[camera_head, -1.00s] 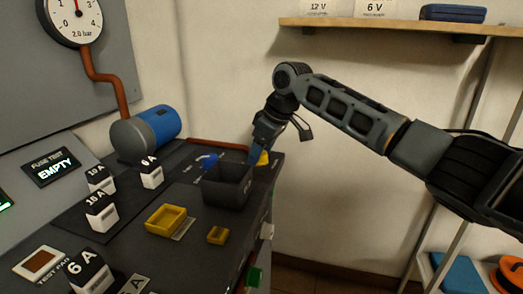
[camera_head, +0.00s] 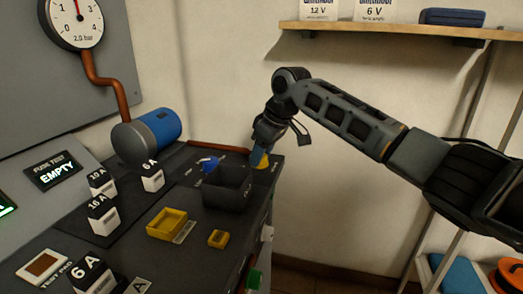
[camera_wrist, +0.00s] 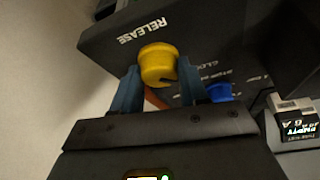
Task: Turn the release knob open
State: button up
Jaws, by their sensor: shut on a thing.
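The yellow release knob (camera_wrist: 158,63) sits on the dark panel beside the printed word RELEASE in the wrist view. In the head view the knob (camera_head: 264,162) is partly hidden by a finger, at the far right corner of the bench. My gripper (camera_wrist: 160,78) has one blue-grey finger on each side of the knob and is shut on it. It also shows in the head view (camera_head: 259,158), reaching down from above. A small dark notch shows on the knob's lower edge. The knob's exact turn angle is hard to tell.
A dark open bin (camera_head: 227,190) stands just in front of the knob. A blue knob (camera_head: 208,163) lies to its left. The wall is close behind.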

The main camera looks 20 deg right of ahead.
jog(key=m+p, duration=0.1)
jog(key=p, duration=0.1)
jog(key=m+h+p, duration=0.1)
jog(key=p, duration=0.2)
jog(key=shift+s+a+r+m, duration=0.1)
jog(key=shift+a+r+m, duration=0.05)
jog(key=shift+r+m, duration=0.25)
jog(key=m+h+p, duration=0.1)
jog(key=m+p, duration=0.1)
jog(key=p, duration=0.1)
jog(key=m+h+p, duration=0.1)
jog(key=m+p, duration=0.2)
jog(key=shift+a+f+t, duration=0.1)
jog(key=shift+f+t, duration=0.1)
jog(key=shift+t, duration=0.1)
jog(key=m+h+p, duration=0.1)
jog(key=m, duration=0.1)
jog(key=m+h+p, duration=0.1)
jog(key=m, duration=0.2)
jog(key=shift+a+f, duration=0.1)
jog(key=shift+f, duration=0.05)
jog(key=shift+f+m+g+h, duration=0.1)
jog(key=shift+m+g+h, duration=0.3)
jog(key=shift+m, duration=0.7)
jog(key=shift+m+g+h, duration=0.3)
jog(key=shift+m+g, duration=0.1)
jog(key=shift+m, duration=0.7)
jog(key=shift+w, duration=0.2)
jog(key=o, duration=1)
jog(key=shift+o, duration=0.2)
